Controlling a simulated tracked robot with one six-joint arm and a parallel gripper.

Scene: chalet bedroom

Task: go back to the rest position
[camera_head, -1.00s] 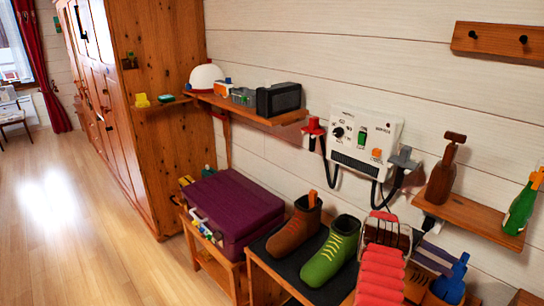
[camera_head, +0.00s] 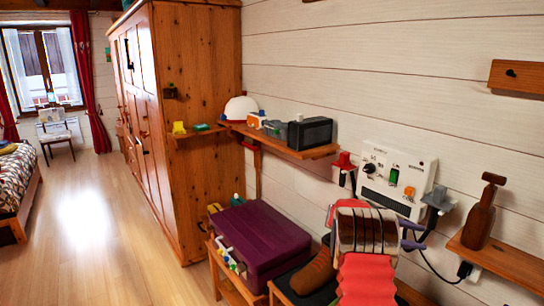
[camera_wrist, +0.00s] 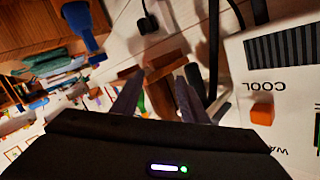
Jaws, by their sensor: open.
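My gripper (camera_head: 413,236) shows in the head view as two grey-purple fingers at the right of my red arm, in front of the wall below the white control panel (camera_head: 397,177). The fingers are apart, and nothing shows between them that they hold. In the wrist view my gripper (camera_wrist: 158,98) has its two fingers spread, with the panel (camera_wrist: 285,75) upside down at the right. The panel's orange button (camera_wrist: 262,110) is close to the right finger in the picture but apart from it.
A purple chest (camera_head: 258,238) stands on a low wooden bench at the left of my arm. A wall shelf (camera_head: 318,152) holds a black box (camera_head: 310,132). A brown bottle-shaped thing (camera_head: 480,222) stands on the right shelf (camera_head: 510,263). The floor (camera_head: 110,225) at the left is clear.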

